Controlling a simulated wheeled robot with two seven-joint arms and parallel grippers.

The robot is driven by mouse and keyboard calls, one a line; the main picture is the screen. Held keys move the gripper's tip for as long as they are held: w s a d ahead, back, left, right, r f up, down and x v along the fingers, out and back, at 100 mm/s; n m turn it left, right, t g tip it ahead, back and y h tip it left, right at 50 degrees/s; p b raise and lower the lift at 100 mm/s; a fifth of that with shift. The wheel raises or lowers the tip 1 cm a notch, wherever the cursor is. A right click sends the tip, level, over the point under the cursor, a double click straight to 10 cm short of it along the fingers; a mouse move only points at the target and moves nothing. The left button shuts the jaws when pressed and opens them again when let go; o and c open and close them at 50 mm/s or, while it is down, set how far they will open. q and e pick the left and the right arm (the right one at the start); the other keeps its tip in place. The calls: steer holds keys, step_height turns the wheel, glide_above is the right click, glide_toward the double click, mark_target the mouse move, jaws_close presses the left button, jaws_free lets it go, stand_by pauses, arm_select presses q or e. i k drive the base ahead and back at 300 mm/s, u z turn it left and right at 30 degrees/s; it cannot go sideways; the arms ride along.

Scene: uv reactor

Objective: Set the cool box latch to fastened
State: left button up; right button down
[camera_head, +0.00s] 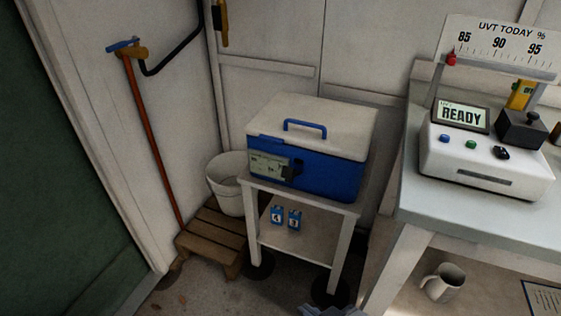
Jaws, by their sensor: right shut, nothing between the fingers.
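The cool box (325,172) is blue with a white lid (315,122) and a blue carry handle (305,125). It stands on a small white side table (345,208), and its lid looks down. A small dark piece that looks like the latch (293,170) is on its front, right of a pale label (268,165). I cannot tell from here whether it is fastened. A grey tip of my right gripper (333,311) shows at the bottom edge, below and apart from the box; most of it is cut off. My left gripper is out of view.
Two blue numbered blocks (286,218) sit on the table's lower shelf. A white bucket (229,180) and wooden step (212,236) stand left. At right, a bench (412,205) holds a device reading READY (462,116); a mug (443,282) sits below.

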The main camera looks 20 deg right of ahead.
mark_target(289, 173)
steer(key=k, duration=1.1)
steer(key=z, duration=0.8)
steer(key=i, duration=0.85)
steer(key=u, duration=0.45)
